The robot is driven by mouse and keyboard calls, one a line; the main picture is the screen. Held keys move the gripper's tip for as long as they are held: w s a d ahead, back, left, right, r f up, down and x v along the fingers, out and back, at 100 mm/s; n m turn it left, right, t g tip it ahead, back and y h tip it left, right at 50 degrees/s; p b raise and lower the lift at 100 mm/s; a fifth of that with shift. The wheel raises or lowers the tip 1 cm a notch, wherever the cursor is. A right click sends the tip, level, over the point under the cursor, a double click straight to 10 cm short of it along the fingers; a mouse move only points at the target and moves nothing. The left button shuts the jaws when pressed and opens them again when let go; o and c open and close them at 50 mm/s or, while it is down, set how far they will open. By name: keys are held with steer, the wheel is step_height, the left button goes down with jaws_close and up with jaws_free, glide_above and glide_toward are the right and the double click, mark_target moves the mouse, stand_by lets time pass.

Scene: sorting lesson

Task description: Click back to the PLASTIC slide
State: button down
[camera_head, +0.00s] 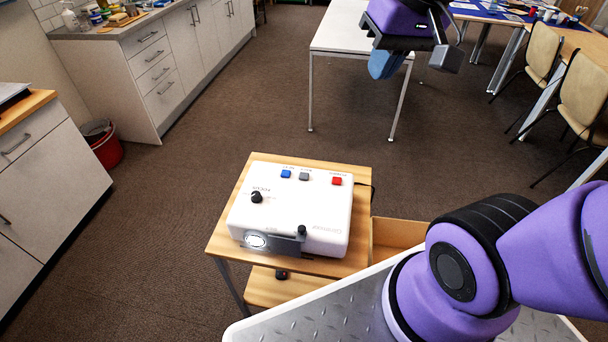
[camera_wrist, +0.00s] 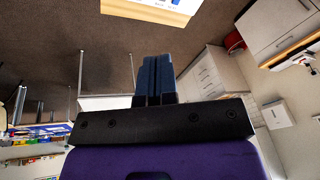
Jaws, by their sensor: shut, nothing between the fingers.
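A white slide projector (camera_head: 292,208) stands on a small wooden stand. On its top are a blue button (camera_head: 286,174), a grey button (camera_head: 304,176), a red button (camera_head: 337,181) and a black knob (camera_head: 256,197). The labels are too small to read. A lit lens (camera_head: 256,241) and another small black knob (camera_head: 301,231) are at its near edge. My gripper (camera_head: 382,72) is raised beyond and right of the projector, apart from it. In the wrist view its blue fingers (camera_wrist: 154,62) are together and empty; a corner of the projector (camera_wrist: 178,3) shows at the top edge.
The wooden stand (camera_head: 232,230) has a lower shelf with a small dark object on it. A white table (camera_head: 335,38) stands behind my gripper. Cabinets line the left, with a red bucket (camera_head: 107,150) by them. Chairs and a cluttered table are at right. Open carpet surrounds the stand's left and back.

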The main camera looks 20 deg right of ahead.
steer(key=w+a+f+m+g+y, duration=0.2)
steer(key=w+a+f+g+y, duration=0.1)
steer(key=w+f, duration=0.7)
steer(key=m+g+y, duration=0.1)
steer(key=m+y, duration=0.3)
steer(key=m, duration=0.1)
glide_above(306, 176)
step_height(306, 176, down, 14)
steer(key=f, duration=0.1)
steer(key=shift+f+y, duration=0.1)
steer(key=shift+y, duration=0.2)
steer(key=shift+f, duration=0.15)
steer(key=shift+f, duration=4.25)
steer(key=shift+f, duration=0.4)
